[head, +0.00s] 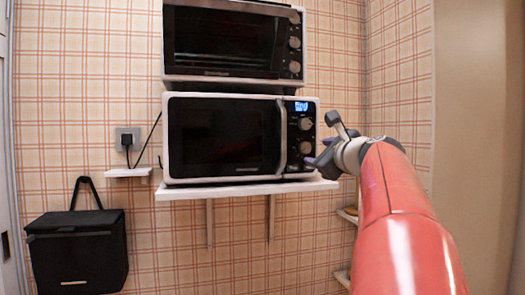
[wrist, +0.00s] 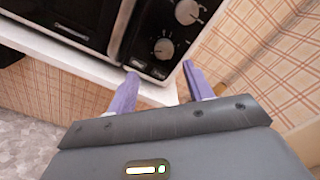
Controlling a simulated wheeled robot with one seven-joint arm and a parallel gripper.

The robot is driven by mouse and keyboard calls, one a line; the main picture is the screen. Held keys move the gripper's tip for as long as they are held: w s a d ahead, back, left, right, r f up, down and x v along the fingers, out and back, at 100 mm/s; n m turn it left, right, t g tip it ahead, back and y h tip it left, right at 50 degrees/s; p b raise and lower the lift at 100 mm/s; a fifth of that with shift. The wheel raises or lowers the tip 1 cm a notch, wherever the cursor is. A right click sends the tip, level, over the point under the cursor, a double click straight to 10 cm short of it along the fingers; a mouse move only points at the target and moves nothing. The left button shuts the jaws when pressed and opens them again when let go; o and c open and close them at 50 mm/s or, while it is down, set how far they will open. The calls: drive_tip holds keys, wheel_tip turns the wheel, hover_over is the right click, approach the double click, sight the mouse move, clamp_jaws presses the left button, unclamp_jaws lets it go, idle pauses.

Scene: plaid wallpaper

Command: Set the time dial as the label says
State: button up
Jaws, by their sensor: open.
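A white and black microwave (head: 225,137) stands on a wall shelf. Its right panel has a lit display (head: 301,106), an upper dial (head: 305,124) and a lower dial (head: 305,147). In the wrist view the upper dial (wrist: 187,12) is cut by the top edge and the lower dial (wrist: 163,48) shows whole. I cannot tell which one is the time dial; no label is readable. My gripper (wrist: 159,72) is open and empty, its purple fingers apart below the lower dial. In the head view my gripper (head: 318,151) is by the panel's lower right.
An oven (head: 228,43) with several knobs is above the microwave. The white shelf (head: 240,190) juts out below it. A socket (head: 128,138) with a cable and a black bag (head: 77,247) are at the left. Small shelves are at the lower right.

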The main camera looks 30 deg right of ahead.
sight(306, 148)
drive_tip(key=x, duration=0.2)
drive_tip(key=p+x, duration=0.1)
drive_tip(key=x, duration=0.4)
drive_tip(key=shift+w+d+r+p, duration=0.3)
drive_tip(key=shift+w+d, duration=0.05)
drive_tip(key=c, duration=1)
